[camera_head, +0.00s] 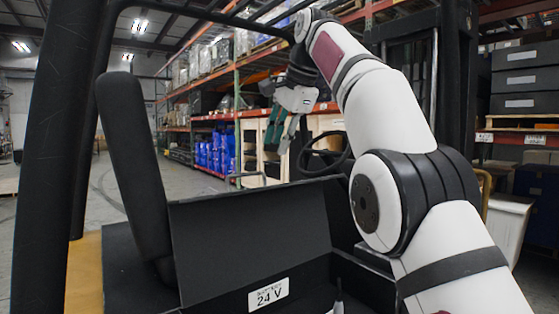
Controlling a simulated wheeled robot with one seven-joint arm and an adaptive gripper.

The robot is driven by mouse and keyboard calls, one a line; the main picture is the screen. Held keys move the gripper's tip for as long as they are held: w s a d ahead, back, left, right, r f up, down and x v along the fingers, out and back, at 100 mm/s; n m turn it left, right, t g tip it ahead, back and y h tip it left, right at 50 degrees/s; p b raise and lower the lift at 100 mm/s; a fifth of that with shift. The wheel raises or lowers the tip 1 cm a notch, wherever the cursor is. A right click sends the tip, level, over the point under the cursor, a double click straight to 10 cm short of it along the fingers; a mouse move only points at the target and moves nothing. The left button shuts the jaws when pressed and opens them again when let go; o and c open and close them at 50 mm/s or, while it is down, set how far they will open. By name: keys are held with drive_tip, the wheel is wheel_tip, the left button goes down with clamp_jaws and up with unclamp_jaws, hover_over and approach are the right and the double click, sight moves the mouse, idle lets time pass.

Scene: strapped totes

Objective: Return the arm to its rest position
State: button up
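My white arm rises from the lower right, bends at a dark joint and reaches up and to the left. My gripper (276,146) hangs from its end, pointing down, in the upper middle of the view. Its two green fingers stand apart with a gap between them, and nothing shows between them.
A black seat back (132,150) and a dark post (55,160) stand at left. A steering wheel (322,153) is just right of my gripper. Stacked dark totes (525,80) sit on a rack at right. Blue stacks (215,150) line shelving behind. Floor is clear at far left.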

drive_tip(key=s+d+f+n+h, duration=0.15)
drive_tip(key=s+d+n, duration=0.25)
drive_tip(key=s+d, duration=0.95)
drive_tip(key=s+d+f+n+h, duration=0.1)
drive_tip(key=s+d+f+n, duration=0.2)
drive_tip(key=s+f, duration=0.9)
drive_tip(key=s+d+f+n+h, duration=0.1)
drive_tip(key=s+d+f+n, duration=0.2)
drive_tip(key=s+f, duration=0.8)
drive_tip(key=shift+s+f+n+t, duration=0.3)
drive_tip(key=shift+s+f+n, duration=0.1)
drive_tip(key=shift+s, duration=0.6)
